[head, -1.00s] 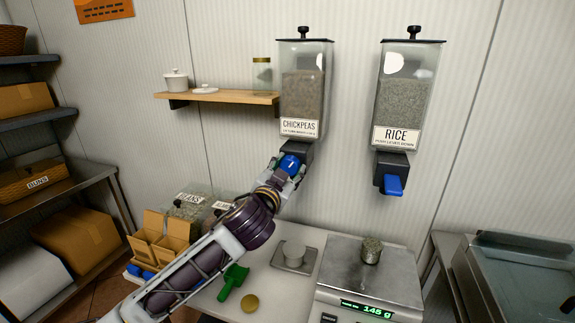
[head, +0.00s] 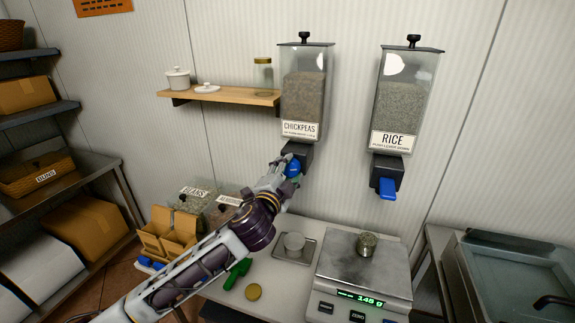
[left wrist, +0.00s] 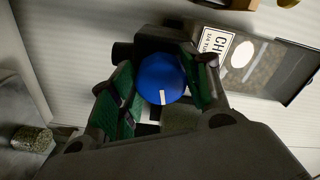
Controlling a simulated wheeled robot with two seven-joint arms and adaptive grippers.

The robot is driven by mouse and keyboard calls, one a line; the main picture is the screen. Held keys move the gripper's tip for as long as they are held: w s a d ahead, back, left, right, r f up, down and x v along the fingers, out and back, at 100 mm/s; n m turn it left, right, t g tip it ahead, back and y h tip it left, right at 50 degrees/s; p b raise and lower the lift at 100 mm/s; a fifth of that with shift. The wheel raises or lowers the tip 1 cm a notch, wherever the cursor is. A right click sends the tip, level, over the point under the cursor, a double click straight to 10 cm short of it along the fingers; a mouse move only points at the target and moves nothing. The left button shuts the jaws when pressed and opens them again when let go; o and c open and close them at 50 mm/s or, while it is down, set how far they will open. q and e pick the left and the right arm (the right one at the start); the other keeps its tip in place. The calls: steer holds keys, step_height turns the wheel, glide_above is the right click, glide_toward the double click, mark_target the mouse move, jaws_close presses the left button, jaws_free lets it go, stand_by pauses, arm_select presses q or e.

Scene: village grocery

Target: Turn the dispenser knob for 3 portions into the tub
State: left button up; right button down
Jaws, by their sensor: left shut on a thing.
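The chickpeas dispenser (head: 303,100) hangs on the wall, its clear hopper holding brownish contents. Its round blue knob (head: 291,166) sits on the dark outlet below the label; in the left wrist view the knob (left wrist: 161,79) shows a white mark at its lower edge. My left gripper (head: 286,172) is shut on the knob, with a green-padded finger on each side in the left wrist view. My right gripper is not seen.
The rice dispenser (head: 405,100) with a blue lever hangs to the right. A scale (head: 343,268) below it bears a filled jar (head: 367,243). A shelf (head: 222,95) is at left.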

arm_select(q)
steer(key=m+p, duration=0.2)
steer(key=shift+m, duration=0.6)
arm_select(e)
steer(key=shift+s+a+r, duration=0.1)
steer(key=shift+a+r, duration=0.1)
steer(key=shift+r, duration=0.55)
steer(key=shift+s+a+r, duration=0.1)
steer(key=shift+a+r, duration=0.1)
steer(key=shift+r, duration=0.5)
arm_select(q)
steer(key=o, duration=0.9)
steer(key=shift+o, duration=0.6)
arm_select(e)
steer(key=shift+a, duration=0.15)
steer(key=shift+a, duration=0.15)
